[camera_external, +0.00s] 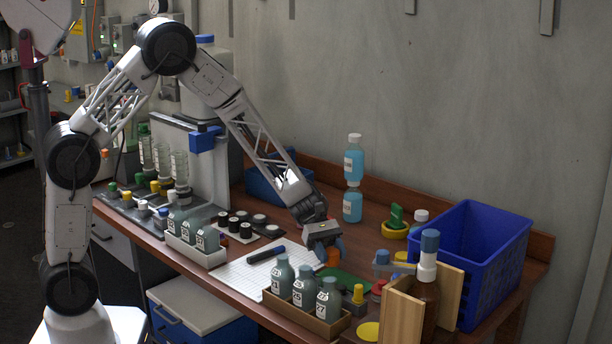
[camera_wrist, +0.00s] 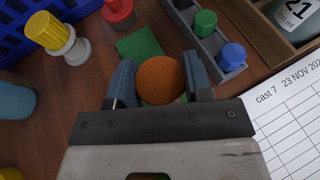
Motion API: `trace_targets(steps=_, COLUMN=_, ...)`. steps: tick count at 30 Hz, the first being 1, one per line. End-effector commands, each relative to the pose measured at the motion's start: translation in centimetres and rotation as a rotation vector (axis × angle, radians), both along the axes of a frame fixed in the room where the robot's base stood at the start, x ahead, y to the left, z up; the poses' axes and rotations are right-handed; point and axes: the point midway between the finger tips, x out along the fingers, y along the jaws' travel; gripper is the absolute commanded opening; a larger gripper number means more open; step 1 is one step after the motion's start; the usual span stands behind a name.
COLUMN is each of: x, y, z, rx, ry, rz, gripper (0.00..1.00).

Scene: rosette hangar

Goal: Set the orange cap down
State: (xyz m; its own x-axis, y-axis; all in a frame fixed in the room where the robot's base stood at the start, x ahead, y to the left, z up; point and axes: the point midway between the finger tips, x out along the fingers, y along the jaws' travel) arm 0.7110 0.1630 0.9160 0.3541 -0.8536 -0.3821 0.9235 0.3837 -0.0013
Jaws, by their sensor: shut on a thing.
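The orange cap (camera_wrist: 160,79) is held between the two blue fingers of my gripper (camera_wrist: 160,85) in the wrist view, its round top facing the camera. In the external view my gripper (camera_external: 328,254) is low over the bench, and part of the orange cap (camera_external: 333,259) shows at its fingertips. A green patch (camera_wrist: 139,45) lies on the wood just beyond the cap in the wrist view. I cannot tell whether the cap touches the surface under it.
A grey rack with a green cap (camera_wrist: 205,22) and a blue cap (camera_wrist: 232,57) is close on the right. A red cap (camera_wrist: 118,9) and a yellow cap (camera_wrist: 47,30) stand nearby. The written sheet (camera_wrist: 292,115), bottle tray (camera_external: 310,319) and blue crate (camera_external: 484,262) surround the spot.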

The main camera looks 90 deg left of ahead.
Motion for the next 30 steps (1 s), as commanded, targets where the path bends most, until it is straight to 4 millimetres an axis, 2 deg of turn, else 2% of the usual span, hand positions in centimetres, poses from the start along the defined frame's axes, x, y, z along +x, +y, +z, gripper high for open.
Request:
trace_targets(steps=4, x=0.7, y=0.2, z=0.0, rx=0.0, ry=-0.001, rz=0.0, gripper=0.25)
trace_targets(steps=16, x=0.8, y=0.2, z=-0.3, rx=0.0, ry=0.0, rz=0.0, gripper=0.25)
trace_targets(steps=25, x=0.8, y=0.2, z=-3.0, rx=0.0, ry=0.0, rz=0.0, gripper=0.25)
trace_targets(steps=30, x=0.8, y=0.2, z=-3.6, rx=0.0, ry=-0.001, rz=0.0, gripper=0.25)
